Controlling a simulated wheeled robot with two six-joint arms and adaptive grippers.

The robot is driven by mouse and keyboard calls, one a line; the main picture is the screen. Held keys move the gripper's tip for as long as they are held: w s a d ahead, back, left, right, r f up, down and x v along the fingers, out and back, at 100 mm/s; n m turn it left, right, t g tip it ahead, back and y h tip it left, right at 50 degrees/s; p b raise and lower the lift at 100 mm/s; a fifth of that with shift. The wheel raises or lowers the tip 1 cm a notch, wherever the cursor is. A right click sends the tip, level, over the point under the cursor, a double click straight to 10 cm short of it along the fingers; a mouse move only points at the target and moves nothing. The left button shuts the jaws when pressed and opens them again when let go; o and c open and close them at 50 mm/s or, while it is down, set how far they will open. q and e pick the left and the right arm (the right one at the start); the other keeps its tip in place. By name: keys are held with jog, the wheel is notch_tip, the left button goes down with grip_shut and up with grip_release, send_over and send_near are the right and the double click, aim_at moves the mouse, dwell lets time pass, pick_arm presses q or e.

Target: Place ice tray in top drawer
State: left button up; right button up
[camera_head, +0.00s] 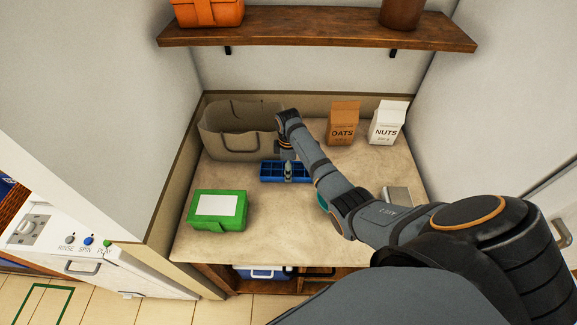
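The blue ice tray (268,171), with several compartments, lies on the pale countertop (300,222) near the middle. My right gripper (288,175) points down at the tray, its fingertips at or just over the tray's middle. It hides part of the tray, and I cannot tell whether its fingers are closed on it. My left gripper is not in view. No top drawer can be clearly made out.
A beige bin (228,145) stands behind the tray, and a green box (217,208) is front left. Cartons of oats (342,123) and nuts (387,124) stand at the back right. A wooden shelf (310,30) hangs above. A blue box (262,273) sits below the counter.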

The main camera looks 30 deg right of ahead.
jog(key=shift+f, duration=0.2)
jog(key=o, duration=1.4)
